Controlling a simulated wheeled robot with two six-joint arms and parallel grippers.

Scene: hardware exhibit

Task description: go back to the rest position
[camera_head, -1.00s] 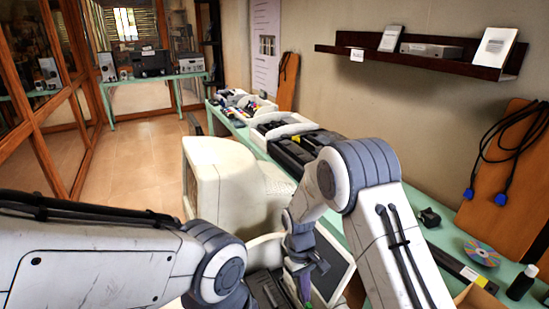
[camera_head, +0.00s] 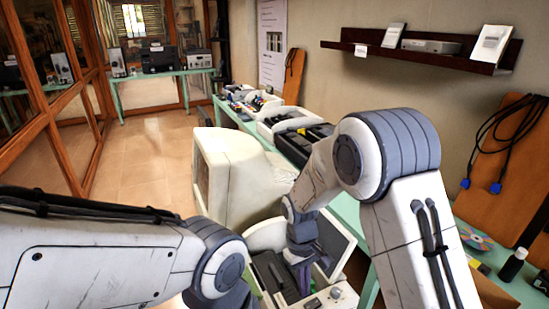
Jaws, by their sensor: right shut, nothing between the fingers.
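My right arm reaches in from the lower right and bends down at the elbow. My right gripper (camera_head: 302,278) points down, shut and empty, over or in front of a pale box-shaped device with a dark slotted panel (camera_head: 273,274). I cannot tell whether it touches anything. My left arm (camera_head: 100,262) comes in from the left across the bottom, but its gripper is out of view.
A big beige monitor (camera_head: 240,180) stands between my arms. A green table along the right wall holds bins (camera_head: 285,121), a disc (camera_head: 474,238) and a dark bottle (camera_head: 513,264). A wall shelf (camera_head: 430,57) hangs above. Tiled floor (camera_head: 140,160) is open at the left.

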